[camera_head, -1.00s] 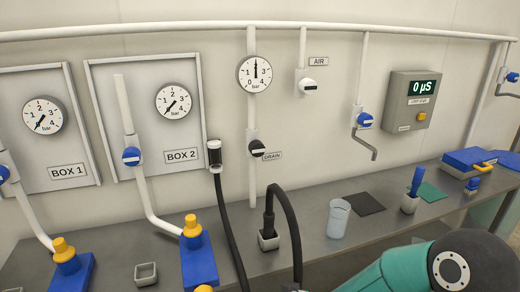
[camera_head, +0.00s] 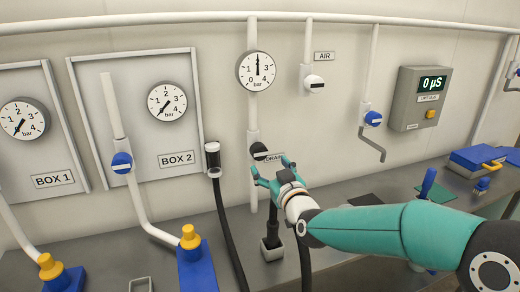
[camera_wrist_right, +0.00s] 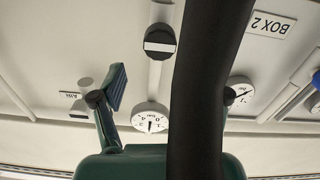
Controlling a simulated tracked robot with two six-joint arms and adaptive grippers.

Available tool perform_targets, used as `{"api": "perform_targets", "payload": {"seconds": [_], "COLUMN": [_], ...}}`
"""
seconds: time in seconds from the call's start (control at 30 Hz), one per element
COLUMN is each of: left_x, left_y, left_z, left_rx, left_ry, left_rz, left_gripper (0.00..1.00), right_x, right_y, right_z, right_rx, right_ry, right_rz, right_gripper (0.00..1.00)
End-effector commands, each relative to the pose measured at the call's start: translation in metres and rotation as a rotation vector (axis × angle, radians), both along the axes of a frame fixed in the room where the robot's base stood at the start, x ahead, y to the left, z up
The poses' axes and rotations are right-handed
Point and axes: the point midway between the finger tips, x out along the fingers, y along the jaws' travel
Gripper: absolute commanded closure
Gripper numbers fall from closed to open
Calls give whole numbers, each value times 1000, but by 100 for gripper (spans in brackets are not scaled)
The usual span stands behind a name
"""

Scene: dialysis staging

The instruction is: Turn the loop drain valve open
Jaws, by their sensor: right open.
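The loop drain valve is a black round knob (camera_head: 258,151) with a white stripe, on the vertical white pipe below the middle gauge. The DRAIN label beside it is partly covered by my right gripper (camera_head: 271,170). In the right wrist view, which looks upside down, the knob (camera_wrist_right: 160,42) is ahead of the gripper and its stripe lies across the pipe. My right gripper is open and empty, just below and in front of the knob, seemingly apart from it. A black hose (camera_wrist_right: 208,80) crosses close in front of the wrist camera and hides one finger's tip. My left gripper is out of view.
The middle gauge (camera_head: 257,71) reads near 2 bar. The AIR valve (camera_head: 314,83) is up to the right. A dark hose plug (camera_head: 271,244) stands on the bench below my gripper.

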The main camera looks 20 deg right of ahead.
Motion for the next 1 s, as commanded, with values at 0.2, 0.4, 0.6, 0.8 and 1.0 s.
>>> {"api": "perform_targets", "payload": {"seconds": [0.2,0.4,0.6,0.8,1.0], "left_x": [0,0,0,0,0], "left_y": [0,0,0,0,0], "left_z": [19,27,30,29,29], "left_rx": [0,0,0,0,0], "left_ry": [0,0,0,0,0], "left_rz": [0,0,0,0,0], "left_gripper": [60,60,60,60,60], "right_x": [47,75,85,85,85], "right_y": [1,1,1,1,1], "right_z": [2,1,-1,-1,-1], "right_rx": [0,0,1,0,0], "right_ry": [3,3,3,3,3], "right_rz": [-1,-1,-1,-1,-1], "right_gripper": [26,26,26,26,49]}}
